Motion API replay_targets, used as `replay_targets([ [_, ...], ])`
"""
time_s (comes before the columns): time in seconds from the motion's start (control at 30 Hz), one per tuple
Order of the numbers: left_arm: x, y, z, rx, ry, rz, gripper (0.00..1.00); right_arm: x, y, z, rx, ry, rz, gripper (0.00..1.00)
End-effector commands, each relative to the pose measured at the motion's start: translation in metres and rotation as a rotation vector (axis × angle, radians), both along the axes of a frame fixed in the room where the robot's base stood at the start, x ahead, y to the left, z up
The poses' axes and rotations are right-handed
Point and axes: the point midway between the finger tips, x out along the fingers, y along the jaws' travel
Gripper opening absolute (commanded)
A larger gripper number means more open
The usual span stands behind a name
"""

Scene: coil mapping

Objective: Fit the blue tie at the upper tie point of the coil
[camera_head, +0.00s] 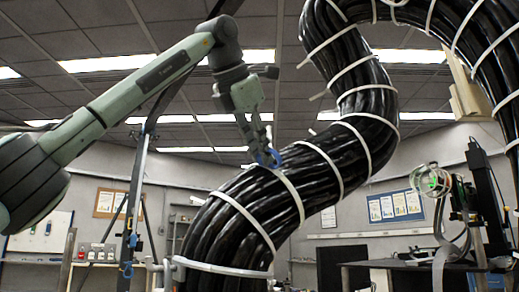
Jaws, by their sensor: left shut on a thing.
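The coil (245,205) is a thick bundle of black cables that curves up from the bottom middle to the upper right, with several white ties around it. My left gripper (266,150) points down at the coil's upper side in the middle of the picture. It is shut on the blue tie (268,158), a small blue loop at its fingertips. The blue tie is close to a white tie (291,192) on the coil; I cannot tell whether it touches the cables. My right gripper is out of view.
A black bench (408,263) with equipment stands at the lower right. A dark upright stand (139,190) is behind my left arm. Notice boards (395,206) hang on the back wall. Open air lies between my left arm and the upper coil.

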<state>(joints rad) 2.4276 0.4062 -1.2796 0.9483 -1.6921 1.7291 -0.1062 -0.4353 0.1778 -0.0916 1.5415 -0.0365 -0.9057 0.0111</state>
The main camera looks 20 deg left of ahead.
Motion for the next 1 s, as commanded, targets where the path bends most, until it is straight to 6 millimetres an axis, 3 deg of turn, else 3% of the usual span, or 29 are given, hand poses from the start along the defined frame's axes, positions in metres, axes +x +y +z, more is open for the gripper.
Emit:
replay_targets([
  [0.23, 0.0, 0.0, 0.0, 0.0, 0.0, 0.0, 0.0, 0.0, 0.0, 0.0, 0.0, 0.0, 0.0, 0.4],
  [0.27, 0.0, 0.0, 0.0, 0.0, 0.0, 0.0, 0.21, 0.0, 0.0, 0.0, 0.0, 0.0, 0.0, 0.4],
  [0.43, 0.0, 0.0, 0.0, 0.0, 0.0, 0.0, 0.42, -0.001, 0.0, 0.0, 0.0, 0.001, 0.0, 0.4],
  [0.77, -0.002, 0.0, 0.002, 0.0, 0.0, 0.0, 0.42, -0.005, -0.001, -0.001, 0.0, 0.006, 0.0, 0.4],
  [1.0, -0.03, 0.002, 0.024, -0.001, -0.002, -0.001, 0.42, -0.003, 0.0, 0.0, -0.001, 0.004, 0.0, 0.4],
])
